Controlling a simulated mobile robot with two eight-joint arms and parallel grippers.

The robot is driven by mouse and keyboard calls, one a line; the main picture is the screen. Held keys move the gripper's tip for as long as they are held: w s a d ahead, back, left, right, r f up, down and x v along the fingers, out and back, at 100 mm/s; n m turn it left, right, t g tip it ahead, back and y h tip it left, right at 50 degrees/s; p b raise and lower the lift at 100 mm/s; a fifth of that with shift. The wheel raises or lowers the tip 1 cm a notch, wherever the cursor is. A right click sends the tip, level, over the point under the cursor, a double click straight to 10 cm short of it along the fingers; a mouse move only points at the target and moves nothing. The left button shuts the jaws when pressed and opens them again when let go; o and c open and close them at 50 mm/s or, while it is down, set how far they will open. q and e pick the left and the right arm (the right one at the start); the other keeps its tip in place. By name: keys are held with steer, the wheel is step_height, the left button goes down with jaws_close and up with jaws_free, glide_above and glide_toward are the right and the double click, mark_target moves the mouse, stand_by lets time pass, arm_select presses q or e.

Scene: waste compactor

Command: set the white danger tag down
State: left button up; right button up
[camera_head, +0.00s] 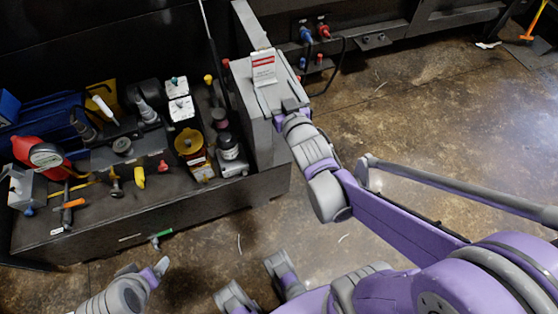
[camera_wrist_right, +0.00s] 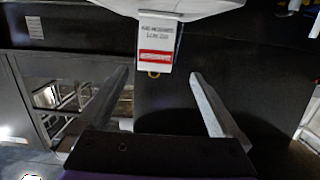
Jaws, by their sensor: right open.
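The white danger tag (camera_head: 263,68) has a red band and lies against the top of a grey cabinet block (camera_head: 247,85) in the head view. In the right wrist view the tag (camera_wrist_right: 156,45) shows print above its red band, below a pale rounded surface. My right gripper (camera_head: 277,106) is at the near end of the block, close to the tag. In the wrist view its fingers (camera_wrist_right: 158,75) are spread, with the tag beyond and between their tips; none of it is clamped. My left gripper (camera_head: 148,268) is low at the left, away from the tag; its jaw opening is unclear.
A dark bench (camera_head: 150,220) left of the block is crowded with tools, a red gauge (camera_head: 47,156), a yellow cup (camera_head: 189,146) and dark jars. Red and blue plugs with cables (camera_head: 306,34) are right of the block. The brown floor at right is mostly clear.

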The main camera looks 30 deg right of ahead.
steer(key=s+a+f+n+g+y, duration=0.1)
steer(key=s+a+f+g+y, duration=0.1)
steer(key=s+a+f+g, duration=0.3)
steer(key=s+a+f+n+g+y, duration=0.1)
steer(key=s+a+f+g, duration=0.5)
steer(key=s, duration=0.8)
steer(key=shift+a+f+n+y, duration=0.15)
steer(key=shift+a+n+y, duration=0.25)
steer(key=shift+y, duration=0.1)
